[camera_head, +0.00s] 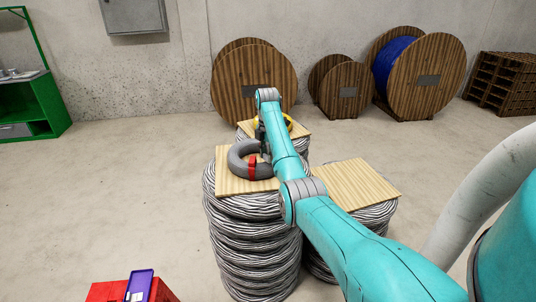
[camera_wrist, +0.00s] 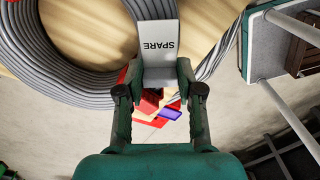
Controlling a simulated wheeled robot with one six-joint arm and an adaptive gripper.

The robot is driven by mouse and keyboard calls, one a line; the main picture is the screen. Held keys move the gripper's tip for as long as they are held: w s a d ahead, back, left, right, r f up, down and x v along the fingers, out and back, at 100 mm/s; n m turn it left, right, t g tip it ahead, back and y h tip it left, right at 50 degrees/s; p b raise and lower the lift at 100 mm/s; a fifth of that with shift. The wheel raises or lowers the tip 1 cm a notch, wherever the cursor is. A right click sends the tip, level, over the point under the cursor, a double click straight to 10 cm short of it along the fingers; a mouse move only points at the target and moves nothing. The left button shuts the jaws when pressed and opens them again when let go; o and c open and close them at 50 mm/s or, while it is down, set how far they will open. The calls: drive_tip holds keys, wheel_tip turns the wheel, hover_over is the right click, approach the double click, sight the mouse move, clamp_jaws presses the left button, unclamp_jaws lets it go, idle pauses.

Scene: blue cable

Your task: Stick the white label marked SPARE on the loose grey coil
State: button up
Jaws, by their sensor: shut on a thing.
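The white label marked SPARE (camera_wrist: 159,40) is held between the fingers of my gripper (camera_wrist: 160,78) in the wrist view, its lettering upside down there. The grey coil (camera_head: 238,160) lies flat on a wooden board on the front left cable stack, with a red band (camera_head: 252,168) on its near side. It also fills the upper left of the wrist view (camera_wrist: 48,55), behind the label. My gripper (camera_head: 262,143) is at the coil in the head view, partly hidden by my arm. I cannot tell whether the label touches the coil. The label does not show clearly in the head view.
A yellow coil (camera_head: 289,121) lies on the back board, partly behind my arm. A bare wooden board (camera_head: 358,184) tops the right stack. A red box (camera_head: 105,291) with a purple item (camera_head: 139,285) stands at the lower left. Wooden cable drums (camera_head: 250,85) line the wall.

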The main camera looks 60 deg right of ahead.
drive_tip(key=shift+f, duration=0.95)
idle(1.9)
drive_tip(key=o, duration=1)
drive_tip(key=shift+r, duration=0.1)
